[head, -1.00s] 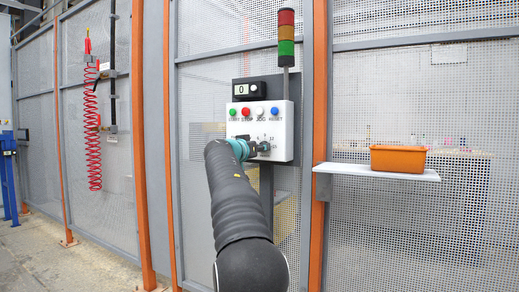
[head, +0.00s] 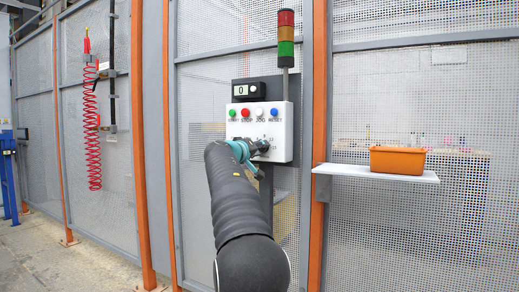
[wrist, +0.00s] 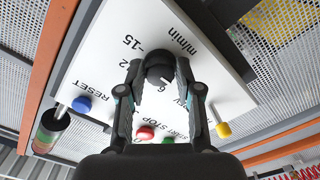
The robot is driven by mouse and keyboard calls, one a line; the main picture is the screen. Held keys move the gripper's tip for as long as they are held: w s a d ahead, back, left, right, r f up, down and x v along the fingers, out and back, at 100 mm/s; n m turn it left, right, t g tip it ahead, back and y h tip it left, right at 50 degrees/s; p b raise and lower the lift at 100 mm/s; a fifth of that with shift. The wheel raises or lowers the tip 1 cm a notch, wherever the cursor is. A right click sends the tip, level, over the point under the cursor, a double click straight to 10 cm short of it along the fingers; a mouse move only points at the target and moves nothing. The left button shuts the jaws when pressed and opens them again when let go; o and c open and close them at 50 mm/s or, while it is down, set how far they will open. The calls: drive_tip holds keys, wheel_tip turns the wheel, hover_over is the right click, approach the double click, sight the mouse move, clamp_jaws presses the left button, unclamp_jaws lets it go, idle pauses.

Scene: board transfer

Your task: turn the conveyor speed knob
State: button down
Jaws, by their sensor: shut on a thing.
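The black speed knob (wrist: 160,69) is on the white control panel (head: 283,146), between my two fingertips in the wrist view. A white mark on it points towards the printed 6; 15 and m/min are also printed around it. My gripper (wrist: 158,72) is shut on the knob, one finger on each side. In the head view my gripper (head: 260,147) is at the panel's lower part and hides the knob. The small display (head: 241,90) above the panel reads 0.
A row of coloured buttons runs above the knob, including the red STOP button (head: 245,113) and blue RESET button (head: 274,113). A signal tower (head: 286,33) stands above. An orange bin (head: 398,160) sits on a shelf (head: 345,170) to the right, beyond an orange post (head: 319,120).

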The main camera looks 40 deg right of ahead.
idle(0.3)
drive_tip(key=c, duration=0.8)
unclamp_jaws()
drive_tip(key=shift+o, duration=0.2)
drive_tip(key=shift+a, duration=0.1)
drive_tip(key=v, duration=1.1)
drive_tip(key=shift+s+a, duration=0.15)
drive_tip(key=shift+a, duration=0.25)
drive_tip(key=shift+n, duration=0.3)
